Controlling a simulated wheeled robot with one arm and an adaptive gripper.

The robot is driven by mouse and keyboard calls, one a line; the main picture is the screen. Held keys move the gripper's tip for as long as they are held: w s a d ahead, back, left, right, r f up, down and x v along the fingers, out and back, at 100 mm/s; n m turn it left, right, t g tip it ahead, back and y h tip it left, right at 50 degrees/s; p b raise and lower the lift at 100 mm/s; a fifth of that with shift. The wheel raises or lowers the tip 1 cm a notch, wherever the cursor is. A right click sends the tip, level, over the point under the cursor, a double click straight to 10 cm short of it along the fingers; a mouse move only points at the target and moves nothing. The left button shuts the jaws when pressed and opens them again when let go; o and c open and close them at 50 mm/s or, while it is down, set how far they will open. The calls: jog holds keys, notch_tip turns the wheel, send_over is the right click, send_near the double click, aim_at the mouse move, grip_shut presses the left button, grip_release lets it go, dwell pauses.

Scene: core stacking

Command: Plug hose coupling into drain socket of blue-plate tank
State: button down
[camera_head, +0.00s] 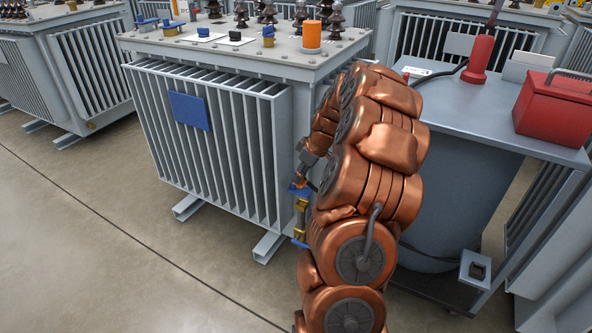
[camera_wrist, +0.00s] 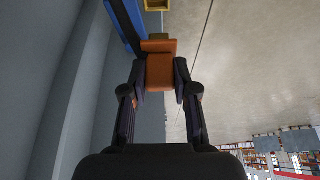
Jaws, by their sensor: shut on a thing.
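The tank with the blue plate (camera_head: 190,111) stands left of my arm, with its ribbed side (camera_head: 215,150) facing the camera. Low at its right corner is a brass drain fitting (camera_head: 301,212) with blue parts above and below it. My gripper (camera_head: 299,178) is beside that corner, partly hidden by my arm. In the wrist view my gripper (camera_wrist: 160,82) is shut on an orange block-like piece, apparently the hose coupling (camera_wrist: 160,66). Ahead of the coupling is a yellow-brass part (camera_wrist: 157,5), with a blue bar (camera_wrist: 124,22) to its left. I cannot tell whether coupling and socket touch.
A grey cart (camera_head: 470,125) with a red toolbox (camera_head: 555,105) and a red cylinder (camera_head: 478,57) stands close on the right of my arm. Other tanks (camera_head: 85,75) stand behind and at the left. The floor (camera_head: 110,230) at front left is clear.

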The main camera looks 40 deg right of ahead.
aim_at(305, 182)
jog(key=shift+s+d, duration=0.15)
jog(key=shift+d, duration=0.1)
dwell(0.3)
jog(key=shift+f, duration=0.1)
jog(key=shift+f+b, duration=1.1)
jog(key=shift+f, duration=1.6)
jog(key=shift+f+b, duration=0.55)
jog(key=shift+f, duration=0.8)
jog(key=c, duration=0.8)
grip_release()
